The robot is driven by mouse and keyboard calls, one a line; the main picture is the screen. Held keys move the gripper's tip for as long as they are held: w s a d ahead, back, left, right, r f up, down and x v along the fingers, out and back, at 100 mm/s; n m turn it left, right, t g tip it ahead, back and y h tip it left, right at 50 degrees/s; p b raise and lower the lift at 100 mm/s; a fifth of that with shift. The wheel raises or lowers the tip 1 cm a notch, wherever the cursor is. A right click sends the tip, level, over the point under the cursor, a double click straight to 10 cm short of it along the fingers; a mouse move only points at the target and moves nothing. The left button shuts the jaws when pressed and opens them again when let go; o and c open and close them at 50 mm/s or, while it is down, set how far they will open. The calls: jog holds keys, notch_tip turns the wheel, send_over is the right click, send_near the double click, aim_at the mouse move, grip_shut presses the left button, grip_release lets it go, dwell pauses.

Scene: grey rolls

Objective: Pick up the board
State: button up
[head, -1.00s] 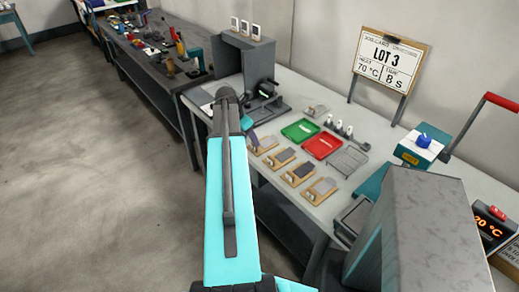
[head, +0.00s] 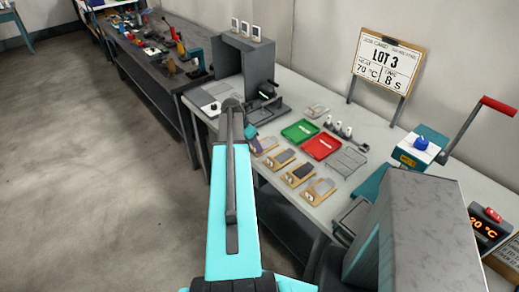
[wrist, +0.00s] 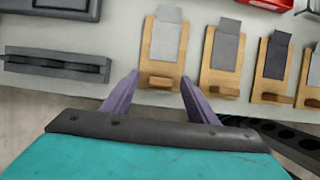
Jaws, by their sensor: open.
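Several small wooden boards, each with a grey sheet on it and a wooden block at its near end, lie in a row on the grey bench. The leftmost board (wrist: 160,62) has a light grey sheet and lies just ahead of my gripper (wrist: 159,78) in the wrist view. My gripper is open and empty, with its purple fingers to either side of that board's near end. I cannot tell its height above the bench. In the head view, my gripper (head: 252,136) is at the board row's left end, partly hidden by my arm.
More boards (head: 299,174) lie to the right. Behind them are a green tray (head: 299,131), a red tray (head: 321,146) and a wire rack (head: 345,161). A grey box-shaped stand (head: 246,62) stands to the left. A lever press (head: 418,147) stands at the right.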

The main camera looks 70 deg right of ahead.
jog(key=shift+f, duration=0.2)
jog(key=shift+c, duration=0.4)
jog(key=c, duration=1.1)
